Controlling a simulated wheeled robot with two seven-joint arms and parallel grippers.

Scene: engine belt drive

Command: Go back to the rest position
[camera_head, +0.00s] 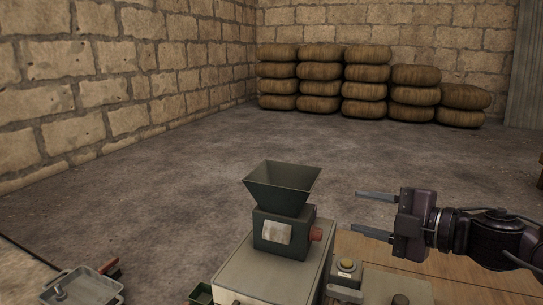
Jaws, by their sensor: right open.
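My right gripper (374,213) comes in from the right edge with its two long fingers apart and nothing between them. It is above the wooden table, to the right of the dark green hopper (281,184), with a gap between the fingertips and the hopper. My left gripper does not show in the head view. No belt or pulley shows clearly.
The hopper stands on a green box (283,233) with a red knob, on a grey machine housing (246,270). A yellow button (347,264) is beside it. A grey metal tray (83,289) is at lower left. Stacked sacks (367,83) stand at the back wall. The floor between is clear.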

